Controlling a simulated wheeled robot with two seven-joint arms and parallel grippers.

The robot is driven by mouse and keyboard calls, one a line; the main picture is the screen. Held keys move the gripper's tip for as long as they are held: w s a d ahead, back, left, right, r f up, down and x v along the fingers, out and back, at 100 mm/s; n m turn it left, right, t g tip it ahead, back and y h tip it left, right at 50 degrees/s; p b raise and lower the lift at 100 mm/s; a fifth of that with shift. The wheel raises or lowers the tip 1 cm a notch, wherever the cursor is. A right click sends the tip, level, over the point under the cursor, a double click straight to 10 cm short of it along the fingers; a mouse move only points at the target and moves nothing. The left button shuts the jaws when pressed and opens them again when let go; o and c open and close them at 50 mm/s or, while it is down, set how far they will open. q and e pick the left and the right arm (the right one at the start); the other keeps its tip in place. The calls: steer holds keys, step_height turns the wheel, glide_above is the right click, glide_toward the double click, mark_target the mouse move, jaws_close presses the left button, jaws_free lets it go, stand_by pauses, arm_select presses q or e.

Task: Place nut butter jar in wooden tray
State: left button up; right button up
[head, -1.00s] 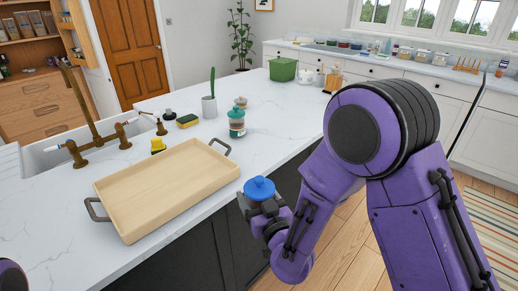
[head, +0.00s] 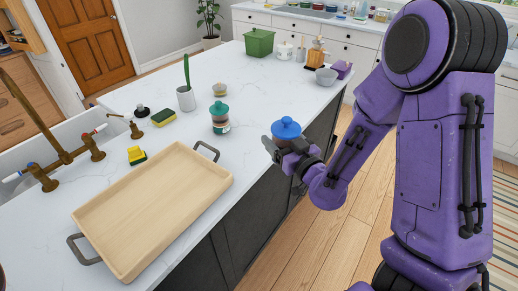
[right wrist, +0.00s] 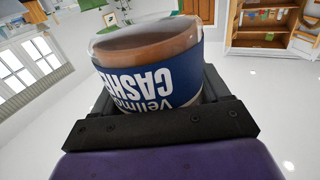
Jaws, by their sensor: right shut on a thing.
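The nut butter jar (head: 286,129) has a blue lid in the head view. In the right wrist view the jar (right wrist: 150,72) shows a blue label with partial lettering reading "CASHE" and brown contents. My right gripper (head: 285,147) is shut on the jar and holds it beyond the counter's right edge, to the right of the tray. The wooden tray (head: 118,262) is shallow, light-coloured and empty, with dark handles at two ends, and lies on the white counter. My left gripper is not in view.
A teal-lidded jar (head: 220,118) and a small lidded jar (head: 219,88) stand behind the tray. A green box (head: 259,42) is at the back. Counter right of the tray is clear.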

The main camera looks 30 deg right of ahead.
steer(key=shift+w+a+f+n+y, duration=0.2)
steer(key=shift+w+a+n+y, duration=0.1)
steer(key=shift+a+y, duration=0.15)
steer(key=shift+s+r, duration=0.15)
steer(key=shift+s, duration=0.25)
steer(key=w+d+f+b, duration=0.1)
steer(key=w+f+b, duration=0.1)
steer(key=w+f, duration=0.1)
steer(key=w+d+f+b, duration=0.1)
steer(key=w+f+b, duration=0.1)
steer(key=w+f, duration=0.2)
steer(key=w+d+f+b, duration=0.2)
steer(key=w+f+b, duration=0.1)
steer(key=w, duration=0.3)
steer(key=shift+w+f, duration=0.2)
steer(key=shift+w, duration=0.1)
step_height(320, 180, down, 3)
steer(key=shift+r+b, duration=0.15)
steer(key=shift+b, duration=1)
steer(key=shift+w+r, duration=0.15)
steer(key=o, duration=1.2)
